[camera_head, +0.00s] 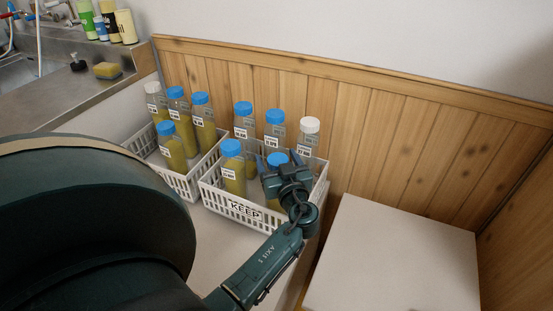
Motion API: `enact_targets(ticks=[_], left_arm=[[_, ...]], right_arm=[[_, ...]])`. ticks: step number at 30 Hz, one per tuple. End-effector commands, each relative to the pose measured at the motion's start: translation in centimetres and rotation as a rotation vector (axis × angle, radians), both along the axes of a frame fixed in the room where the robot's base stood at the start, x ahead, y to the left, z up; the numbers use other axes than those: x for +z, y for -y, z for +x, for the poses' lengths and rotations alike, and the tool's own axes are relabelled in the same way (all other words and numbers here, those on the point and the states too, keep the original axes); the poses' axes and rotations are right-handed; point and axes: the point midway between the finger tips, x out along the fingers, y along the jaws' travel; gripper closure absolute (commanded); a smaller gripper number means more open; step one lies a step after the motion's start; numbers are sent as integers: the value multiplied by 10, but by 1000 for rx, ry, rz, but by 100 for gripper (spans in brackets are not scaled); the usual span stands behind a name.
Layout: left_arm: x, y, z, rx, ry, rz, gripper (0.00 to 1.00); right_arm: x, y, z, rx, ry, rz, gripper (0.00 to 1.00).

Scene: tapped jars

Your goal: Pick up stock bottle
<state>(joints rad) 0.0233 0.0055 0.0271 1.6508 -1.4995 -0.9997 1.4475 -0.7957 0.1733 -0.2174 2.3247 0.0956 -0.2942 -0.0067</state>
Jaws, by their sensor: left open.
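Several clear bottles with blue or white caps and small labels stand in two white baskets; I cannot tell which is the stock bottle. The right basket (213,196) bears a KEEP label. In it are a front-left blue-capped bottle (233,172), two blue-capped bottles at the back (244,122) (275,128), and a white-capped bottle (308,140) at right. My left gripper (279,165) is open at another blue-capped bottle (278,157) at the front right, its fingers seemingly on either side of the cap. The gripper hides most of that bottle. My right gripper is out of view.
The left basket (178,184) holds several more bottles, one white-capped (153,93). Wood panelling (370,140) stands close behind. A pale box-like surface (400,255) at right is bare. A steel sink counter (60,95) with a sponge (107,70) is at upper left.

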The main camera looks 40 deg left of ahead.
Motion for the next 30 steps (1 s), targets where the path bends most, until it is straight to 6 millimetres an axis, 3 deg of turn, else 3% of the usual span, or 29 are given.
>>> enact_targets(ticks=[6,30], left_arm=[[0,0,0,0,0,0,27],[0,0,0,0,1,-1,92]], right_arm=[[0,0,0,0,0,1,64],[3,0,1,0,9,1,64]])
